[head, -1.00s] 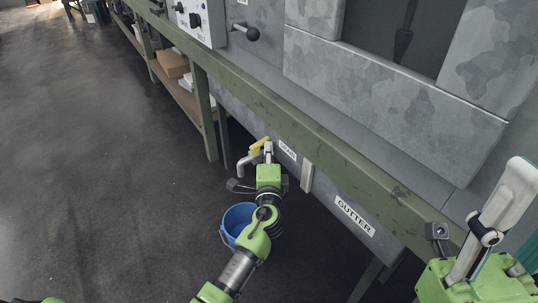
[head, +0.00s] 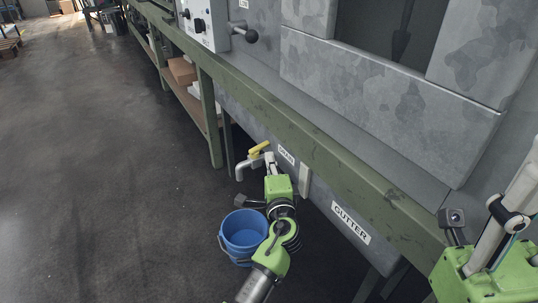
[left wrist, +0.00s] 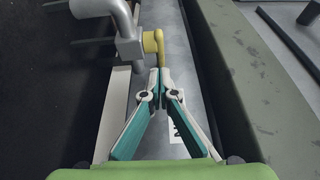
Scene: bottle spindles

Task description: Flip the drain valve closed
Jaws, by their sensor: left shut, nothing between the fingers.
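The drain valve's yellow lever (head: 259,147) is on a grey pipe with a bent spout (head: 241,170), beside the DRAIN label (head: 286,155) under the green rail. In the left wrist view the lever (left wrist: 153,42) points towards my gripper along the grey panel. My left gripper (head: 269,160) is shut and empty. Its fingertips also show in the left wrist view (left wrist: 160,74), right by the lever's near end; I cannot tell whether they touch it. My right gripper (head: 502,228) is at the right edge, partly cut off, away from the valve.
A blue bucket (head: 243,230) stands on the floor below the spout, close to my left arm. The green rail (head: 300,140) runs above the valve. A GUTTER label (head: 350,222) is further right. Boxes (head: 182,70) sit on a shelf behind. The floor at left is clear.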

